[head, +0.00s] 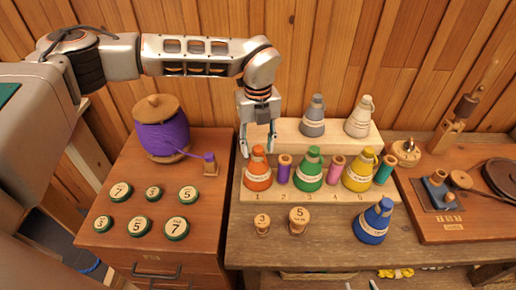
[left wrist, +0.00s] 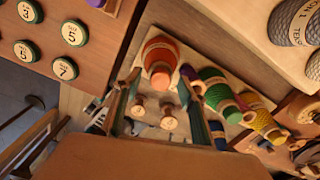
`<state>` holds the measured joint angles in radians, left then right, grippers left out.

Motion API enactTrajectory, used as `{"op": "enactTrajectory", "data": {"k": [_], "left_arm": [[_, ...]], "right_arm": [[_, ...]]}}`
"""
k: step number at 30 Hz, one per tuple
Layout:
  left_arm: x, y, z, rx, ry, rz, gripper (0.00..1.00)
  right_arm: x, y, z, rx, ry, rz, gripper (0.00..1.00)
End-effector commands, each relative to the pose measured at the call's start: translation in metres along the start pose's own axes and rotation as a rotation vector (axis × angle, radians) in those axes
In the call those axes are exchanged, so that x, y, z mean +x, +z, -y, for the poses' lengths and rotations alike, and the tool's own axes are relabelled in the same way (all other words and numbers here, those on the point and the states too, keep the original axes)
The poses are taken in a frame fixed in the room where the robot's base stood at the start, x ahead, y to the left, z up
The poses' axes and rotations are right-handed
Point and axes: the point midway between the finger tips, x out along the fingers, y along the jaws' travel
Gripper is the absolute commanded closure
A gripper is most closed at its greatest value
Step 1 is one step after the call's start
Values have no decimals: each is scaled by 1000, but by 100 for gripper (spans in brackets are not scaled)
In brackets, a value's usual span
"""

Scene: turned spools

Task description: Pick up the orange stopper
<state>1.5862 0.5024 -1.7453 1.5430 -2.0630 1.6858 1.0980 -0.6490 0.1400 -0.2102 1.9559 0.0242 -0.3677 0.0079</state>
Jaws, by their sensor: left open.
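In the left wrist view the orange stopper (left wrist: 160,54) shows just past and between the two spread fingertips (left wrist: 159,80). I see no grip on it. Small pale tips at the bottom edge of the head view may be my right gripper (head: 360,286); their opening is unclear.
A purple spool (head: 282,171) stands close right of the orange stopper, then a green stopper (head: 308,173) and a yellow one (head: 358,173). Grey and cream stoppers stand behind. A blue stopper (head: 373,225) and two wooden pegs (head: 298,220) stand in front.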

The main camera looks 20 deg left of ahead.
Motion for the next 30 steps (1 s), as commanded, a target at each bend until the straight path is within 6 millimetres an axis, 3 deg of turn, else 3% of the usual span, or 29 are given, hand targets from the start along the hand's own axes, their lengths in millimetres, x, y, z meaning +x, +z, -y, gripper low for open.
{"op": "enactTrajectory", "data": {"k": [8, 12, 23, 30], "left_arm": [[3, 0, 0, 0, -1, 1, 59], [3, 0, 0, 0, -1, 0, 87], [2, 0, 0, 1, -2, 0, 87], [-12, 0, 1, 0, -4, 2, 87]], "right_arm": [[0, 5, -3, 0, 6, 10, 60], [0, 5, -3, 2, 6, 9, 60], [0, 2, -2, 3, 6, 5, 60], [1, 2, 0, 4, 2, 2, 60]]}}
